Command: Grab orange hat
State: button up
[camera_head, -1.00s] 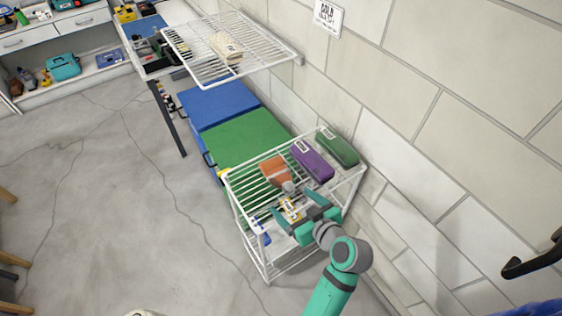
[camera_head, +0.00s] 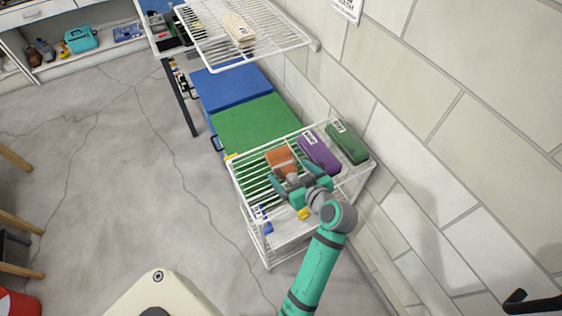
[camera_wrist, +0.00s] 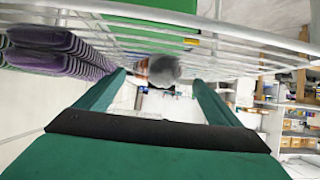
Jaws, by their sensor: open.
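The orange hat (camera_head: 281,157) lies on the top of a white wire rack, beside a purple item. A grey round pompom-like part (camera_head: 292,180) is at its near end. My gripper (camera_head: 291,174) is at the near end of the hat, its two teal fingers spread to either side of the grey part. In the wrist view the grey ball (camera_wrist: 163,69) shows between the open fingers, slightly beyond their tips, with a little orange behind it. Most of the hat is hidden there. Contact cannot be told.
The purple item (camera_head: 319,153) and a dark green item (camera_head: 347,143) lie to the right on the rack (camera_head: 237,185). A stone-block wall stands at right. Another wire shelf (camera_head: 275,38) hangs above and behind. Green and blue boxes stand behind the rack. Floor at left is open.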

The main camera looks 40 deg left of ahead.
aim_at(285, 166)
jog(key=shift+x, duration=1.1)
jog(key=shift+w+a+f, duration=0.2)
jog(key=shift+w+a, duration=0.05)
jog(key=shift+w, duration=0.3)
jog(key=shift+d, duration=0.1)
jog(key=c, duration=0.8)
jog(key=shift+s, duration=0.1)
jog(key=c, duration=0.3)
jog(key=shift+s+a, duration=0.1)
jog(key=shift+a, duration=0.1)
jog(key=shift+r, duration=0.2)
